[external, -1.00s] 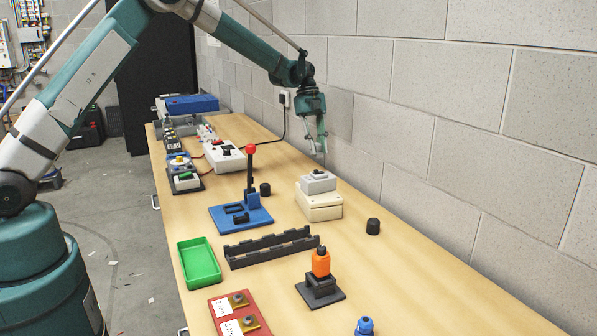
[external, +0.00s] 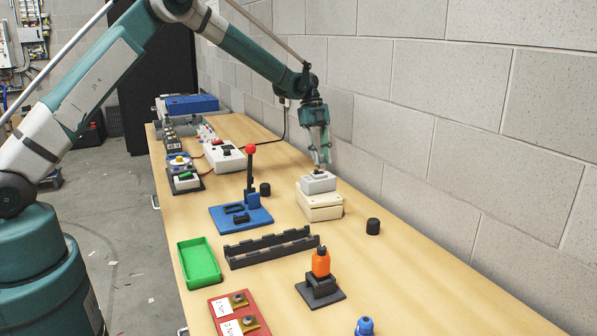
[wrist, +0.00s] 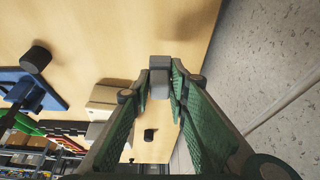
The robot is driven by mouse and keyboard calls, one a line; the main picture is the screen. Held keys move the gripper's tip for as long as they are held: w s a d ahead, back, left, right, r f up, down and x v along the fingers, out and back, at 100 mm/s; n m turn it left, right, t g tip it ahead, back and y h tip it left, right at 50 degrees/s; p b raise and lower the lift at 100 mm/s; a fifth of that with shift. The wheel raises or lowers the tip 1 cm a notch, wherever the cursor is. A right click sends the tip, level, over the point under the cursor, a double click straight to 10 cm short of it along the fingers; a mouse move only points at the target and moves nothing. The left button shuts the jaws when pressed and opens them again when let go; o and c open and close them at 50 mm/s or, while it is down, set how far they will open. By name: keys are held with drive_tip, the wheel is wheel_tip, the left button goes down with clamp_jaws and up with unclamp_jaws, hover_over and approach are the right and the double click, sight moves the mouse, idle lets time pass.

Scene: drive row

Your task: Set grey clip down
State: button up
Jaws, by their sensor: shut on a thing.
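My gripper (external: 321,160) is at the wall side of the table, pointing down. In the external view its fingertips appear just above or behind a grey block on a cream box (external: 321,206). In the wrist view my gripper (wrist: 160,88) is shut on a small grey piece, which I take as the grey clip (wrist: 160,62), at its fingertips. The fingers cover part of the clip. It looks held above the table, with the cream box (wrist: 104,97) to the left in that view.
A black cylinder (external: 373,226) stands right of the cream box. A blue base with a red-knobbed lever (external: 250,150) is to the left. The wall (external: 440,170) is close behind.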

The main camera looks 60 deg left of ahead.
drive_tip(key=shift+f, duration=1)
drive_tip(key=shift+f, duration=0.1)
drive_tip(key=shift+f, duration=1.75)
drive_tip(key=shift+f, duration=0.15)
drive_tip(key=o, duration=0.9)
drive_tip(key=v, duration=1.2)
